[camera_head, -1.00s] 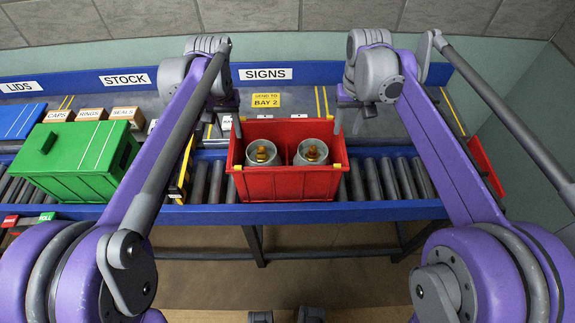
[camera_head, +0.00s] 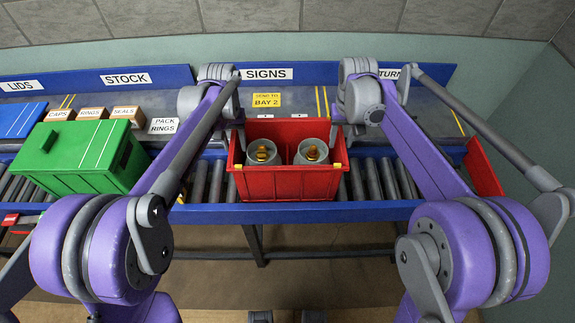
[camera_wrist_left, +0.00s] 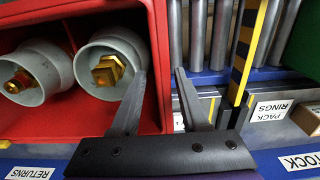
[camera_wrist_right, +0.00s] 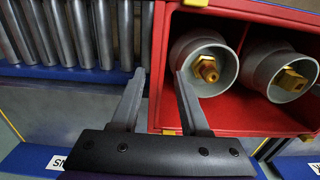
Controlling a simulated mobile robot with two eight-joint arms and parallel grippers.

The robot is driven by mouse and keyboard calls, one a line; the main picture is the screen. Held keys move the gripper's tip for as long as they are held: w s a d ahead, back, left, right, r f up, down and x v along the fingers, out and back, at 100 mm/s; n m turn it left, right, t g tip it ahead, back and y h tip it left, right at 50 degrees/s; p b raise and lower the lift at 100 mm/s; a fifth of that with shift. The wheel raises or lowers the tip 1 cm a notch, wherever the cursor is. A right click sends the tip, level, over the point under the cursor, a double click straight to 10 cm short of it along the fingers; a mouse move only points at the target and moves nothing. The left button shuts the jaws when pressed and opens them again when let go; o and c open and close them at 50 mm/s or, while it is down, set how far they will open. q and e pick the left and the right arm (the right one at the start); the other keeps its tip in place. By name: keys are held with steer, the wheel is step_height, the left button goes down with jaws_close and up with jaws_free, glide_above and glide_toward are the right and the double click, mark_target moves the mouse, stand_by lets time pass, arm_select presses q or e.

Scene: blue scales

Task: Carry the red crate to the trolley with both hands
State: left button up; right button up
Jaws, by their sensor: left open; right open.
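The red crate (camera_head: 290,185) stands upright on the roller conveyor and holds two grey cylinders with brass fittings, the left cylinder (camera_head: 262,151) and the right cylinder (camera_head: 311,151). My left gripper (camera_wrist_left: 160,74) is open at the crate's left end. Its fingers appear on either side of the end wall in the left wrist view, one over the inside and one outside. My right gripper (camera_wrist_right: 159,72) is open at the right end, its fingers likewise on either side of that wall. I cannot tell whether the fingers touch the walls. No trolley is in view.
A green crate (camera_head: 75,172) stands on the rollers to the left, with small labelled boxes (camera_head: 93,113) behind it. A red panel (camera_head: 482,168) is at the right. A blue rail (camera_head: 330,212) runs along the conveyor's front. Bare rollers (camera_head: 210,181) lie on both sides of the red crate.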

mark_target(238, 151)
arm_select(q)
steer(key=shift+f, duration=1.75)
arm_select(e)
steer(key=shift+f, duration=1.75)
arm_select(q)
jaws_close()
arm_select(e)
jaws_close()
arm_select(q)
steer(key=shift+d, duration=0.15)
arm_select(e)
steer(key=shift+a, duration=0.15)
